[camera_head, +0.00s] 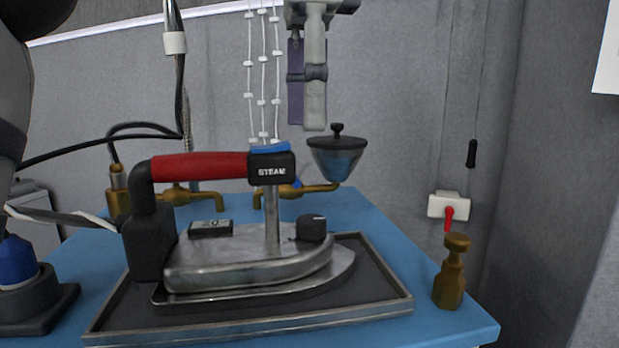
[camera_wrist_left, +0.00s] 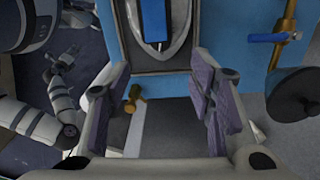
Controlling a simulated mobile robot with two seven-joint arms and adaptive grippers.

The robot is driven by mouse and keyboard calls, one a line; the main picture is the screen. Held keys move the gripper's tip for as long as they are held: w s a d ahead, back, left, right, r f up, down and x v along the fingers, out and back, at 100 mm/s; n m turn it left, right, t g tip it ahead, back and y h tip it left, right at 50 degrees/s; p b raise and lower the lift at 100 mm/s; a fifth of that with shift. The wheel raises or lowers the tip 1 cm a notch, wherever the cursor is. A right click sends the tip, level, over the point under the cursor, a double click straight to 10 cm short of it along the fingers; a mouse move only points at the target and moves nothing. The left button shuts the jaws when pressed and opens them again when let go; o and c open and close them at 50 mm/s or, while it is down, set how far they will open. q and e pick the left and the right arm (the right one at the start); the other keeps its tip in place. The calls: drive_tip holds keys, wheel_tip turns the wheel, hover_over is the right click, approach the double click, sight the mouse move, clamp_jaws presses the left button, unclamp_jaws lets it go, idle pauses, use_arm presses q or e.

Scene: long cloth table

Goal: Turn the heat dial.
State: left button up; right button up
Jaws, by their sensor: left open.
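The heat dial, a black round knob (camera_head: 312,228) with a light mark, sits on top of the grey metal iron (camera_head: 225,262), to the right of its upright post. The iron has a red handle (camera_head: 200,166) and a black "STEAM" block (camera_head: 271,168). My left gripper (camera_head: 306,124) hangs above and beyond the iron, its fingers pointing down, apart from the dial. In the left wrist view, its purple-padded fingers (camera_wrist_left: 160,78) are open with nothing between them. The iron's tip (camera_wrist_left: 172,52) shows there, but I cannot make out the dial. My right gripper is unclear among the arm links at left.
The iron stands on a dark framed tray (camera_head: 375,312) on the blue table (camera_head: 345,205). A brass bottle-shaped piece (camera_head: 450,280) stands at the right corner.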

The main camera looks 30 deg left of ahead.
sight(312, 219)
use_arm(q)
wheel_tip(312, 219, down, 12)
drive_tip(key=shift+r+b, duration=0.15)
drive_tip(key=shift+b, duration=0.5)
use_arm(e)
drive_tip(key=shift+s+f+g, duration=0.5)
drive_tip(key=shift+s+f, duration=0.45)
drive_tip(key=shift+s, duration=0.1)
use_arm(q)
clamp_jaws()
drive_tip(key=shift+s+r, duration=0.15)
drive_tip(key=shift+r, duration=0.05)
drive_tip(key=shift+s+r+n+p, duration=0.15)
drive_tip(key=shift+r+n+p, duration=0.05)
drive_tip(key=shift+n+p, duration=0.7)
drive_tip(key=shift+w+f+n, duration=0.25)
drive_tip(key=shift+f+n, duration=0.05)
drive_tip(key=shift+n, duration=0.1)
drive_tip(key=shift+d+f, duration=0.1)
use_arm(e)
drive_tip(key=shift+w+r+t, duration=0.5)
drive_tip(key=shift+w+r, duration=0.45)
drive_tip(key=shift+w, duration=0.1)
